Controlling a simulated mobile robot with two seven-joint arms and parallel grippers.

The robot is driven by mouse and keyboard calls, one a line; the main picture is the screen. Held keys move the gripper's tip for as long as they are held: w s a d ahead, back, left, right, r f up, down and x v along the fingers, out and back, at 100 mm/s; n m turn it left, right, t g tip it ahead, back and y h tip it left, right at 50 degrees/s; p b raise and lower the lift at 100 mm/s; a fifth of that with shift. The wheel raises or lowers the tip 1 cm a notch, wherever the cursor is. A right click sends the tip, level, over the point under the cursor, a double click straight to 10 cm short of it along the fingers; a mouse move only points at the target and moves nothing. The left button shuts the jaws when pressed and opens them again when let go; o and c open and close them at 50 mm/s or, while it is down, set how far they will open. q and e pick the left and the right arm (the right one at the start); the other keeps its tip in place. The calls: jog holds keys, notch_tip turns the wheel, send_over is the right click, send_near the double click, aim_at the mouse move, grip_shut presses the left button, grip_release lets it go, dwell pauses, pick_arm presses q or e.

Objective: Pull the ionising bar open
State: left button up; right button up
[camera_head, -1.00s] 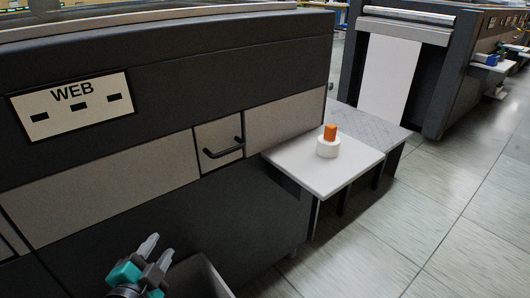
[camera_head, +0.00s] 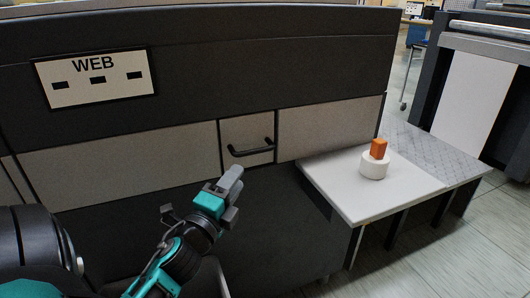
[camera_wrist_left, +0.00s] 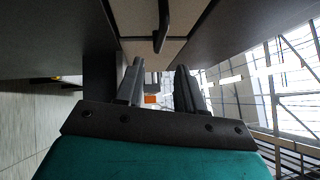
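A small light-grey panel (camera_head: 245,129) with a dark bar handle (camera_head: 251,150) sits in the front of the dark machine; I take it to be the ionising bar's front. It looks flush with the panels beside it. My left gripper (camera_head: 234,194) is in front of the machine, below and slightly left of the handle, apart from it. In the left wrist view the handle (camera_wrist_left: 161,28) lies beyond the fingertips. The two fingers of my left gripper (camera_wrist_left: 160,68) stand apart with nothing between them. My right gripper is in neither view.
A white table (camera_head: 349,193) stands right of the panel, bearing a white roll (camera_head: 374,166) with an orange block (camera_head: 379,148) on top. A grey patterned surface (camera_head: 419,150) adjoins it. A sign reading WEB (camera_head: 97,78) is on the machine. Floor is free at lower right.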

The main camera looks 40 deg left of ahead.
aim_at(256, 152)
pick_arm(q)
jog(key=x, duration=1.1)
jog(key=shift+w+a, duration=0.1)
jog(key=shift+w, duration=0.15)
jog(key=shift+c, duration=0.4)
grip_shut()
